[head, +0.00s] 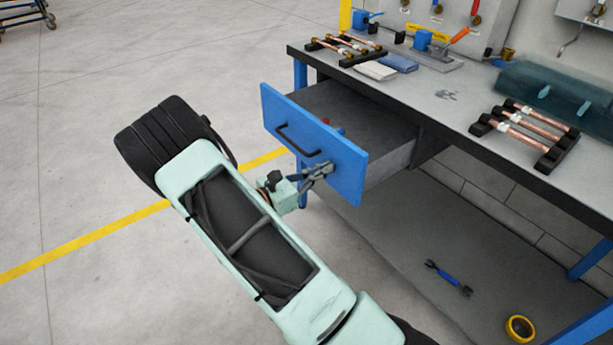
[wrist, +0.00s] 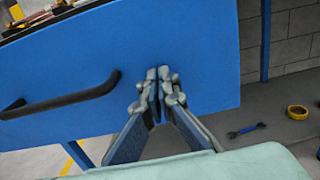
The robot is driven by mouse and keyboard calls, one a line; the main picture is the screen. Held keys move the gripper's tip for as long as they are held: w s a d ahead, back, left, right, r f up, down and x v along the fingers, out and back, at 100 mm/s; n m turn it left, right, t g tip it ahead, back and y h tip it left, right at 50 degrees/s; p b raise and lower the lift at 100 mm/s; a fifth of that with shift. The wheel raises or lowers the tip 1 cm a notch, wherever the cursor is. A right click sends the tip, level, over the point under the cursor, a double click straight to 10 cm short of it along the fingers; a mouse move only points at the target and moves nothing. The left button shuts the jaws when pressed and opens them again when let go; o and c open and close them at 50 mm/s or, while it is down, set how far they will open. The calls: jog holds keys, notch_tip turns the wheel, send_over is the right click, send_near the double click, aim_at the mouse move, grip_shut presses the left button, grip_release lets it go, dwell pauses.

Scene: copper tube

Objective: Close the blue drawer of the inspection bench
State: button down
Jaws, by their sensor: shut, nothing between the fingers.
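The blue drawer (head: 345,165) of the inspection bench (head: 440,95) is pulled well out, and its grey inside shows in the head view. Its front also fills much of the wrist view (wrist: 200,45). A black handle (head: 297,140) is fixed across the front, and it lies left of my gripper in the wrist view (wrist: 60,98). My gripper (head: 326,168) is shut and empty, with its fingertips at the right part of the drawer front. I cannot tell whether they touch it. A small red item (head: 326,121) shows at the drawer's inside edge.
Copper tubes on black racks (head: 525,130) and a dark teal case (head: 555,95) are on the bench top. A blue wrench (head: 449,278) and a yellow tape roll (head: 520,328) lie on the lower surface. Bench legs (head: 301,75) stand near the drawer. Open floor lies left.

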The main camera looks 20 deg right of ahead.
send_over(377, 156)
jog(key=shift+s+a, duration=0.2)
jog(key=shift+a, duration=0.15)
jog(key=shift+w+d, duration=0.15)
jog(key=shift+d, duration=0.2)
jog(key=shift+r, duration=0.1)
